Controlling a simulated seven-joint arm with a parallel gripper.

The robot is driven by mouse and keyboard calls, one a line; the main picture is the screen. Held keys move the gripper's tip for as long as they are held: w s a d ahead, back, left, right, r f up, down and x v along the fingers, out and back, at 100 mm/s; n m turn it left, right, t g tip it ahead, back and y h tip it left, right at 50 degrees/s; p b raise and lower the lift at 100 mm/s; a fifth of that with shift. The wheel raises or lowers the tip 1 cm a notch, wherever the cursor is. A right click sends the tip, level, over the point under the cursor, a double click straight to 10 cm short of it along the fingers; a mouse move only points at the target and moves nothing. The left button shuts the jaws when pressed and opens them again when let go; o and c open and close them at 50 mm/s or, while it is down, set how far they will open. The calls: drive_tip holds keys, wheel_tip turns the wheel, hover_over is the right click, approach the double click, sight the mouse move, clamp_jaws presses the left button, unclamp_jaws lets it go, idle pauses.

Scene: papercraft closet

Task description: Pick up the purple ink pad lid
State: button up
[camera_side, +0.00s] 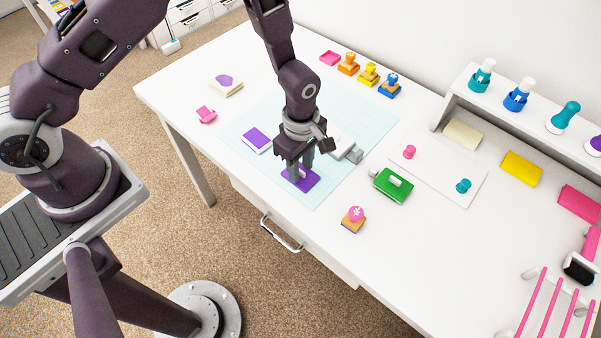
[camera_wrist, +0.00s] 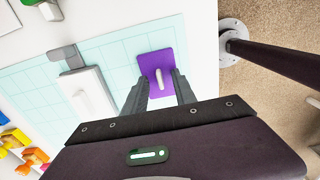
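The purple ink pad lid (camera_side: 310,184) lies flat on the light blue cutting mat near the table's front edge. In the wrist view the lid (camera_wrist: 150,64) shows a pale upright handle (camera_wrist: 160,79) at its middle. My gripper (camera_side: 299,170) points down right over the lid and hides part of it in the side view. In the wrist view my gripper's fingers (camera_wrist: 160,92) are apart, with the handle between their lines and nothing held. I cannot tell how far the fingertips are above the lid.
A purple ink pad (camera_side: 256,139) lies left of my gripper. A white tool with grey ends (camera_wrist: 88,92) lies close beside the lid. A green lidded pad (camera_side: 392,186) and a pink-topped stamp (camera_side: 353,219) stand to the right. The mat (camera_side: 330,185) has bare room around the lid.

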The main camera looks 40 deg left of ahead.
drive_tip(key=shift+f, duration=0.2)
drive_tip(key=shift+c, duration=0.4)
clamp_jaws()
drive_tip(key=shift+r, duration=0.45)
wheel_tip(320, 180, up, 9)
drive_tip(key=shift+m, duration=0.3)
drive_tip(key=a+f, duration=0.1)
drive_tip(key=a, duration=0.4)
drive_tip(key=a+f, duration=0.1)
drive_tip(key=a, duration=0.4)
drive_tip(key=a+f, duration=0.1)
drive_tip(key=a, duration=0.4)
drive_tip(key=shift+w+a, duration=0.3)
drive_tip(key=shift+w, duration=0.1)
